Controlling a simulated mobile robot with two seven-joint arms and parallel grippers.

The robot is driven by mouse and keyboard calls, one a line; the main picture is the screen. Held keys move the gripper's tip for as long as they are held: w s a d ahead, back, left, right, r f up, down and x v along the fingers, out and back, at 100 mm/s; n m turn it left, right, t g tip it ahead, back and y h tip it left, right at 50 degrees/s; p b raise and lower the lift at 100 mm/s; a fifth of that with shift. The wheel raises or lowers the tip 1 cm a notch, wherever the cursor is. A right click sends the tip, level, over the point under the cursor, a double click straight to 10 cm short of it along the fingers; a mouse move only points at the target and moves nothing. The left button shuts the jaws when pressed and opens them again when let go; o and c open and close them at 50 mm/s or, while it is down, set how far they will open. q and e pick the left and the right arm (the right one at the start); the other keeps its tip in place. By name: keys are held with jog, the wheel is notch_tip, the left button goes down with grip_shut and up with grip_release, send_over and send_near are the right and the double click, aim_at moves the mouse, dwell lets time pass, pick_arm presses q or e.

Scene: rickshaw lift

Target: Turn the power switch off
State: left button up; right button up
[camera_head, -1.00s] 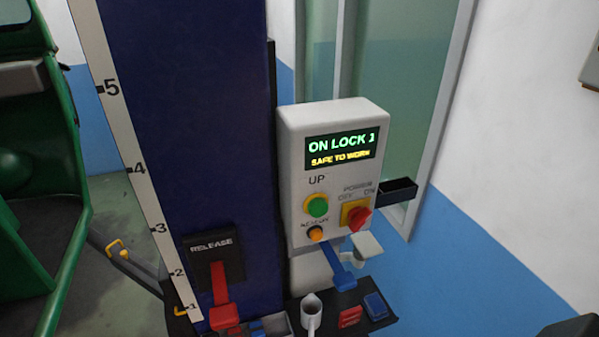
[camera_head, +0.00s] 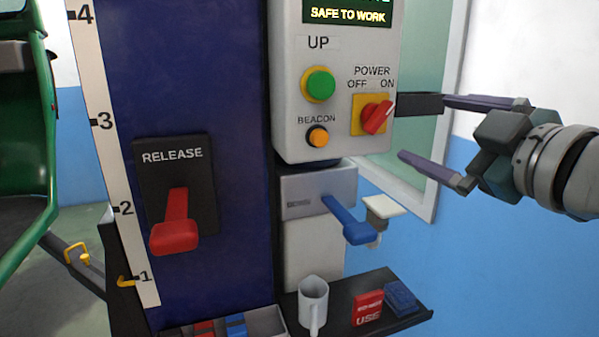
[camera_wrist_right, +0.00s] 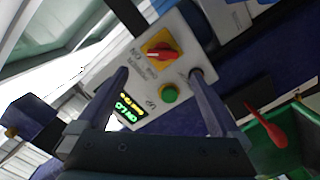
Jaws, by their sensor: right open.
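The power switch (camera_head: 376,117) is a red rotary knob on a yellow plate, at the lower right of the white control box (camera_head: 336,72). Its pointer edge tilts up and right, toward the ON label. My right gripper (camera_head: 425,128) is open and empty, to the right of the box and apart from the knob. Its two fingers point left toward the switch. In the right wrist view, the red knob (camera_wrist_right: 160,53) shows between and beyond the open fingertips (camera_wrist_right: 160,73). My left gripper is out of view.
A green UP button (camera_head: 319,85) and an orange BEACON button (camera_head: 318,137) sit left of the switch. A blue lever (camera_head: 347,222) and a red RELEASE lever (camera_head: 176,222) are lower. A shelf (camera_head: 345,295) holds a white mug (camera_head: 313,303).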

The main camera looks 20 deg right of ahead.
aim_at(382, 118)
pick_arm(q)
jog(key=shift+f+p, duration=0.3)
jog(key=shift+p, duration=0.15)
pick_arm(e)
jog(key=shift+n+t+y, duration=0.3)
jog(key=shift+n+y, duration=0.2)
jog(key=shift+n, duration=0.1)
jog(key=w, duration=1)
jog(key=shift+w+f, duration=0.3)
jog(key=shift+w, duration=0.05)
jog(key=c, duration=1.2)
jog(key=shift+c, duration=0.2)
